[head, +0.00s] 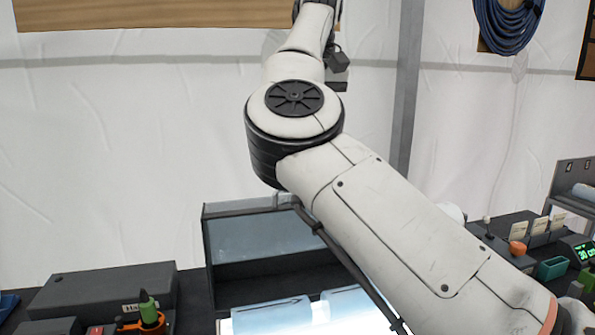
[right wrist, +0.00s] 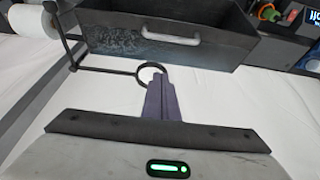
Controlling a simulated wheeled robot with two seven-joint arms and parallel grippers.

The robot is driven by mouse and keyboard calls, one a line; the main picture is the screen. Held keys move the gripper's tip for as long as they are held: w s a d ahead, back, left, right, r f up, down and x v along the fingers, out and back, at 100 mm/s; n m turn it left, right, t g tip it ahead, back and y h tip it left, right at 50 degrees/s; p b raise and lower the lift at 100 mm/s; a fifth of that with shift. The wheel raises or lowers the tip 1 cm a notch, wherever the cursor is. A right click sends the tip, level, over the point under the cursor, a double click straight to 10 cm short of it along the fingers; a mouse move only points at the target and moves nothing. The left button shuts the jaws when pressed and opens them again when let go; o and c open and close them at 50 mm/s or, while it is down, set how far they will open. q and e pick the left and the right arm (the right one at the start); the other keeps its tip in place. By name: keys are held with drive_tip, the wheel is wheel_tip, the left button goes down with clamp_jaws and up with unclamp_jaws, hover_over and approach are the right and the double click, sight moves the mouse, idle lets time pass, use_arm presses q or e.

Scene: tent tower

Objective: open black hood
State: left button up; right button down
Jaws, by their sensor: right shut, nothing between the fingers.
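A dark-framed box with a bluish glassy panel (head: 260,238) stands on the bench in the head view, partly hidden by my right arm. In the right wrist view a black box-shaped housing with a pale bar handle (right wrist: 168,36) fills the upper middle. It may be the black hood, but I cannot tell whether it is the same thing as the box in the head view. My right gripper (right wrist: 160,88) is shut and empty, with its dark fingers pointing towards the housing and apart from the handle. My left gripper is not in view.
A thin black ring on a rod (right wrist: 150,74) is right beside my right fingertips. A white roll (right wrist: 30,17) is at the upper left there. In the head view, a grey case (head: 100,290) and an orange holder with a green tool (head: 148,312) stand left of the box.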

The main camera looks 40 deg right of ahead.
drive_tip(key=x, duration=0.9)
drive_tip(key=shift+s+f, duration=0.25)
drive_tip(key=shift+f, duration=0.05)
drive_tip(key=shift+s+a+r, duration=0.1)
drive_tip(key=shift+s+a, duration=0.2)
drive_tip(key=shift+s, duration=0.3)
drive_tip(key=shift+s+a+r, duration=0.1)
drive_tip(key=shift+s+a, duration=0.2)
drive_tip(key=shift+s, duration=0.35)
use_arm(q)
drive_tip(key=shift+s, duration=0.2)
use_arm(e)
drive_tip(key=shift+s+a+f, duration=0.1)
drive_tip(key=shift+s+a, duration=0.1)
drive_tip(key=shift+s, duration=0.2)
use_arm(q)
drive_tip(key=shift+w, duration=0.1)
